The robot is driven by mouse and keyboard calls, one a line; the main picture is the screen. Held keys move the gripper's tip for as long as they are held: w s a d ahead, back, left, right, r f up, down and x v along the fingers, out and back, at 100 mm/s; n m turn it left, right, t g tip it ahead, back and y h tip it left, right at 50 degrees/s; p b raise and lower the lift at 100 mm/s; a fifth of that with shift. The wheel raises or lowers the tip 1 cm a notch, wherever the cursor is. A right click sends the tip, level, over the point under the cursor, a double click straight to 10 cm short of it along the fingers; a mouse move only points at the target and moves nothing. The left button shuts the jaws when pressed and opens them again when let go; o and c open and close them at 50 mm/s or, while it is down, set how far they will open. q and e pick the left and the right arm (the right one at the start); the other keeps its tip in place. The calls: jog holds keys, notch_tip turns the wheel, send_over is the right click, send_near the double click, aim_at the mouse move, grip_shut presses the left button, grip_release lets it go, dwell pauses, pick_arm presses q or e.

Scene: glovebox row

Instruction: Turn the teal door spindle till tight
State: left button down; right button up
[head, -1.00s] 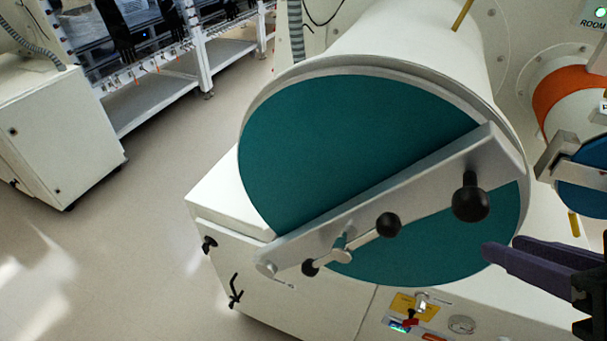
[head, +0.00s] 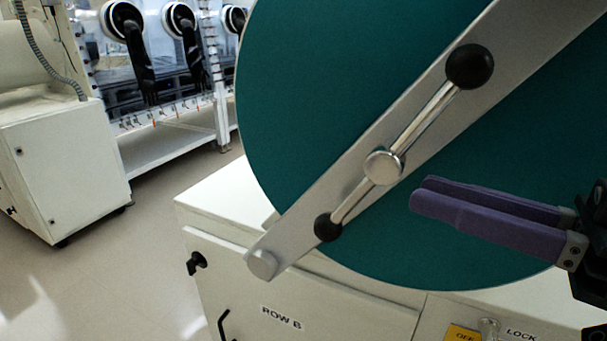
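The large round teal door (head: 300,90) fills the upper right of the head view, with a grey metal beam (head: 290,228) slanting across it. The spindle (head: 384,166) is a silver hub on that beam. Its crossbar carries a black ball (head: 470,66) at the upper right and a smaller black ball (head: 328,227) at the lower left. The crossbar runs roughly along the beam. My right gripper (head: 421,192) has purple fingers that point left, to the right of the hub and below the bar. It looks open and empty, apart from the spindle. My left gripper is out of view.
Below the door is a white cabinet (head: 310,310) labelled ROW B, with a black knob (head: 197,263). A yellow OFF label (head: 462,333) sits by a LOCK switch at the bottom. Another white cabinet (head: 70,160) stands at the left, with clear floor between.

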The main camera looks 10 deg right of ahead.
aim_at(341, 207)
jog(key=p+x, duration=0.1)
jog(key=x, duration=0.8)
jog(key=shift+w+a, duration=0.25)
jog(key=shift+a, duration=0.05)
grip_shut()
dwell(1.1)
